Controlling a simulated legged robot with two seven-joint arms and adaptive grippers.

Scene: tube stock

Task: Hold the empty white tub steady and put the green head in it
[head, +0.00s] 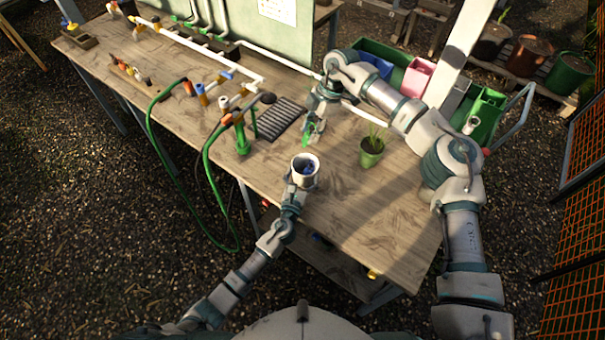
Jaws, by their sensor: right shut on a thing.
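The white tub (296,178) stands upright near the front edge of the wooden table, with a small dark blue patch inside that I cannot identify. My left gripper (297,186) is at the tub's near side, against or very close to it. Its fingers are too small and partly hidden to tell whether they are shut. My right gripper (312,128) is shut on the green head (307,139), pointing down behind the tub. The head is apart from the tub, beyond its far rim.
A potted plant (371,158) stands right of the tub. A green hose (207,165) and a green-based stand (242,146) are to the left. A dark slatted mat (282,117) lies behind. The table's front right is clear.

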